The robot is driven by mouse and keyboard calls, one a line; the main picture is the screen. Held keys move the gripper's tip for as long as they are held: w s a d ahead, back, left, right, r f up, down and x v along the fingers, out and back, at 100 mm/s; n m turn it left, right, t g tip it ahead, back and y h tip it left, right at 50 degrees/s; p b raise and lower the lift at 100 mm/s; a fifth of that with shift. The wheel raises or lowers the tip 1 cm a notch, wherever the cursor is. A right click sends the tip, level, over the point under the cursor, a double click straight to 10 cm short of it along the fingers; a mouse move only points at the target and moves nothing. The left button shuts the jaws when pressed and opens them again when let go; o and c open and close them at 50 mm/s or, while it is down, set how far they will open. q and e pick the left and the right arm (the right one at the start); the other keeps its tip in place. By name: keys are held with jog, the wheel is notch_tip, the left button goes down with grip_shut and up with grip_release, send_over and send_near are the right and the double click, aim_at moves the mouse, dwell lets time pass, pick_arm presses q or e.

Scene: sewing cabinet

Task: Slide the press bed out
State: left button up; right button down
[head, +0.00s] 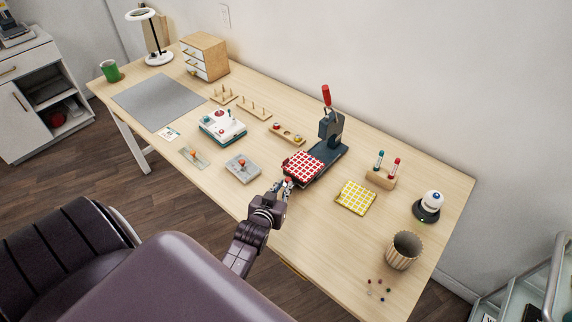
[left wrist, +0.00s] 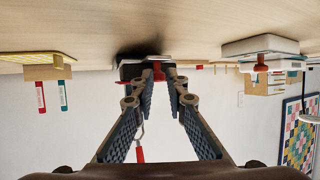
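The dark grey press (head: 332,128), with a red-tipped upright lever, stands at the back of the table. A red-and-white checked cloth (head: 302,167) lies on its bed, hiding most of the bed's surface. My left gripper (head: 284,184) is at the bed's front edge, pointing toward the press. In the left wrist view, which is upside down, the left gripper's fingers (left wrist: 161,84) are apart. A small red part (left wrist: 158,70) shows between the tips in front of the dark press; I cannot tell if they touch it. My right gripper is not in view.
A yellow checked cloth (head: 356,197) and a wooden stand with two markers (head: 381,178) are right of the press. A ribbed cup (head: 403,250) stands at the right. The table front by my arm is fairly clear.

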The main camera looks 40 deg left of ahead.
pick_arm(q)
jog(key=o, duration=0.4)
jog(key=shift+s+a, duration=0.1)
jog(key=shift+s, duration=0.05)
jog(key=v, duration=1.2)
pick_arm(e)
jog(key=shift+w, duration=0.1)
pick_arm(q)
jog(key=shift+o, duration=0.3)
